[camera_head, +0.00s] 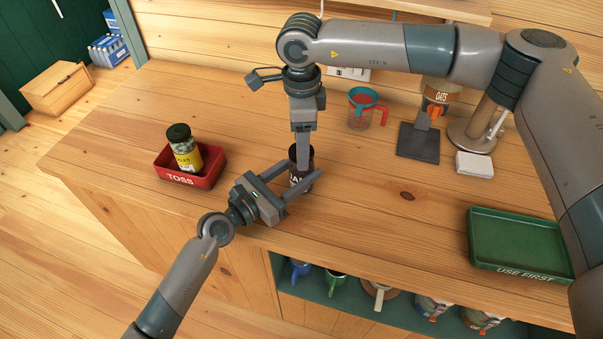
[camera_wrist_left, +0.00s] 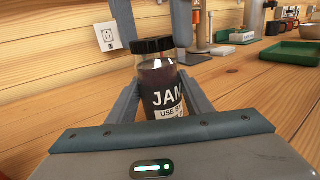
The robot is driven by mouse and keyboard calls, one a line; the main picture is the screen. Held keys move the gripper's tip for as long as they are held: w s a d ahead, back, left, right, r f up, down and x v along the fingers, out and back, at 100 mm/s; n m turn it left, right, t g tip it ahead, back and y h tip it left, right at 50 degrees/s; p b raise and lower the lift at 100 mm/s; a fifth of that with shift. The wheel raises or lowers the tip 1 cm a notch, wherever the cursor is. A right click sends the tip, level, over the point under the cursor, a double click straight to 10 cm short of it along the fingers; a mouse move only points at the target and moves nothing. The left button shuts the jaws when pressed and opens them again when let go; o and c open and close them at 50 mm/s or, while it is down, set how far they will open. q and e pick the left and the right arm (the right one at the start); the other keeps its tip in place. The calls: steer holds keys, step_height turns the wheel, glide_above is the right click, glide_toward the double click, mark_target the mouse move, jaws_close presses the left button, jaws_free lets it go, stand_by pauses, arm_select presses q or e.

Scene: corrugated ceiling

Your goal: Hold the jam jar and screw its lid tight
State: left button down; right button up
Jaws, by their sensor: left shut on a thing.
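The jam jar (camera_wrist_left: 158,88) is dark with a black lid (camera_wrist_left: 152,45) on top and a label reading JAM. It stands upright on the wooden counter; in the head view the jar (camera_head: 294,172) is partly hidden by fingers. My left gripper (camera_head: 301,183) is shut on the jar's body from the front left. My right gripper (camera_head: 303,160) points straight down over the jar. In the left wrist view its fingers come down on both sides of the lid; whether they press on it I cannot tell.
A red TOSS tray (camera_head: 207,180) holding a dark-lidded jar (camera_head: 184,148) stands left. A green USE FIRST tray (camera_head: 520,240) lies at the right. Mugs sit on the shelf below the counter.

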steer(key=shift+r, duration=0.15)
step_height(320, 180, up, 12)
stand_by(0.8)
arm_select(q)
steer(key=c, duration=0.8)
jaws_free()
steer(key=shift+s+a, duration=0.1)
arm_select(e)
steer(key=shift+f, duration=0.2)
arm_select(q)
steer(key=b+v, duration=0.5)
steer(key=v, duration=1.1)
steer(key=shift+f, duration=0.15)
arm_select(e)
step_height(320, 180, down, 5)
steer(key=shift+r, duration=0.1)
arm_select(q)
steer(key=shift+s+a, duration=0.4)
steer(key=shift+s, duration=0.05)
